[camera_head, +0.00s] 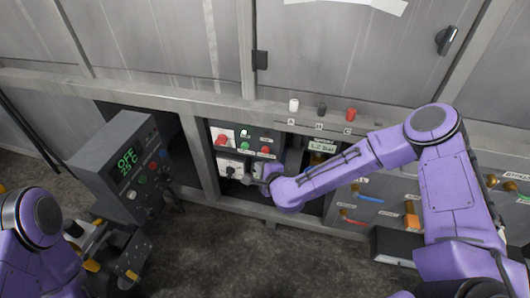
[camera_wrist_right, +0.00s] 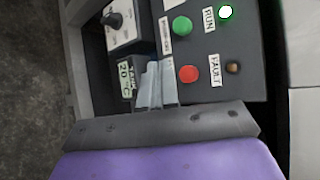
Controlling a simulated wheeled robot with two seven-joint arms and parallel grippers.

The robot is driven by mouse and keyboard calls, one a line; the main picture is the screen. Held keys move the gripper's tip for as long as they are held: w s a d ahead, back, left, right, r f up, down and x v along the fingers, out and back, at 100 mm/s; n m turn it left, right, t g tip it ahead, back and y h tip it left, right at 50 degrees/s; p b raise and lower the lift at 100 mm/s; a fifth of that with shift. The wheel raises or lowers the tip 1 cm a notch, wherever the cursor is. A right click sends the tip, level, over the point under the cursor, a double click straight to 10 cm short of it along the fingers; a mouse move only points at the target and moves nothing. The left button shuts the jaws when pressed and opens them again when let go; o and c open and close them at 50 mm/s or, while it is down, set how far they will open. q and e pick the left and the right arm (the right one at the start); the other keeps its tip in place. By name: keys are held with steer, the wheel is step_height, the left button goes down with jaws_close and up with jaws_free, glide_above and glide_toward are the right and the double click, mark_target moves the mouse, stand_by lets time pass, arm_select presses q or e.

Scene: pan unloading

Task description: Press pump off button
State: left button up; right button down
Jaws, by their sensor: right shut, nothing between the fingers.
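The control panel (camera_head: 237,138) carries a round red button (camera_head: 265,149) beside a round green button (camera_head: 245,146). In the right wrist view the red button (camera_wrist_right: 188,74) and green button (camera_wrist_right: 182,26) both show clearly. I cannot read which of them is marked as pump off. My right gripper (camera_head: 258,172) is just below the red button; in the wrist view its fingers (camera_wrist_right: 158,84) are shut and empty, close beside the red button. I cannot tell whether they touch the panel. My left gripper (camera_head: 108,258) is low at the left, its fingers unclear.
The lamp by the RUN label (camera_wrist_right: 225,12) is lit green; the lamp by FAULT (camera_wrist_right: 232,67) is dark. A larger red knob (camera_head: 221,140) sits at the panel's left. A metal frame post (camera_head: 199,150) borders the panel.

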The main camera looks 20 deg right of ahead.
mark_target(265, 157)
steer(key=shift+w+d, duration=0.45)
steer(key=shift+w, duration=0.25)
steer(key=shift+w+d, duration=0.45)
steer(key=shift+w, duration=0.2)
steer(key=shift+w+d+b, duration=0.1)
steer(key=shift+w+b, duration=0.05)
steer(key=shift+b, duration=0.15)
stand_by(0.8)
steer(key=shift+w+d, duration=0.15)
steer(key=shift+w, duration=0.05)
steer(key=shift+w+d, duration=0.3)
steer(key=shift+w, duration=0.15)
stand_by(0.8)
steer(key=shift+s+a, duration=0.1)
steer(key=shift+s, duration=0.05)
steer(key=shift+s+a, duration=0.45)
steer(key=shift+s, duration=0.2)
steer(key=s+a, duration=0.2)
steer(key=s, duration=0.2)
steer(key=shift+s+a, duration=0.1)
steer(key=shift+a, duration=0.3)
